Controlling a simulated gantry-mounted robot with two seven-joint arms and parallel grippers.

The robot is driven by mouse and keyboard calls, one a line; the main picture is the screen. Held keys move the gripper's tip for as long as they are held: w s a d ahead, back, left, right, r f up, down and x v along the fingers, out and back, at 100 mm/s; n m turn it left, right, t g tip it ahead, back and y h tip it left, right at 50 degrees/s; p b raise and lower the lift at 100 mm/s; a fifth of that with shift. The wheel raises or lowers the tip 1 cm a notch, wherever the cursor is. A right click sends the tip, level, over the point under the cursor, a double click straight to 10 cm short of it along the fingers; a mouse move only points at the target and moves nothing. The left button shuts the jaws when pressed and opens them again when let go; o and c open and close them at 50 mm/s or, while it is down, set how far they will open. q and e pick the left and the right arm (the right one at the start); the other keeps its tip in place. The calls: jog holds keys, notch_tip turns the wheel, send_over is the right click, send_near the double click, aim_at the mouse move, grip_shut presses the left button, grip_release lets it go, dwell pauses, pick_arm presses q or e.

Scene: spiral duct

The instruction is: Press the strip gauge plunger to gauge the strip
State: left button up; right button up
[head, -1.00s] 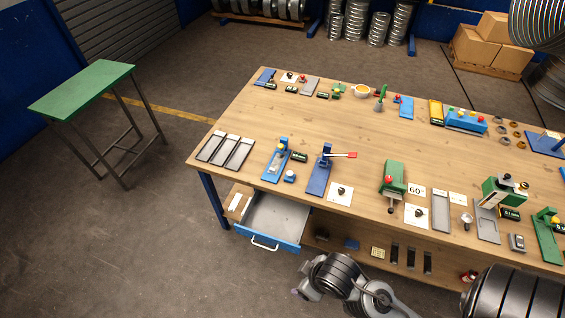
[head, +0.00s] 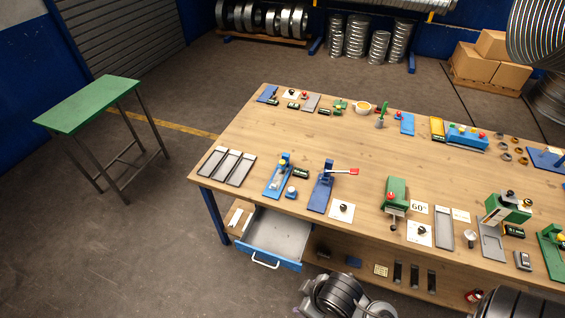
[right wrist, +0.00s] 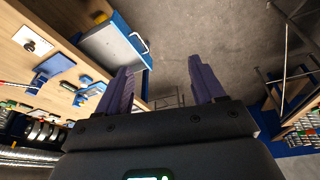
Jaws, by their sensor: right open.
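On the wooden bench (head: 330,150), a blue fixture with a yellow top (head: 284,165) stands near the front left. A blue stand with a red-tipped lever (head: 323,186) is right of it. A green press-like fixture (head: 396,190) and a green-headed device over a grey plate (head: 505,207) stand farther right. I cannot tell which of these is the strip gauge, and its plunger is too small to make out. My right gripper (right wrist: 162,88) is open and empty in the right wrist view, apart from the bench items. My left gripper is not visible.
An open drawer (head: 278,236) juts from the bench front; it also shows in the right wrist view (right wrist: 114,47). Grey trays (head: 228,167) lie at the left end. A green side table (head: 88,104) stands apart at left. The bench's middle is clear.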

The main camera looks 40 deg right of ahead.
grip_shut()
dwell(1.4)
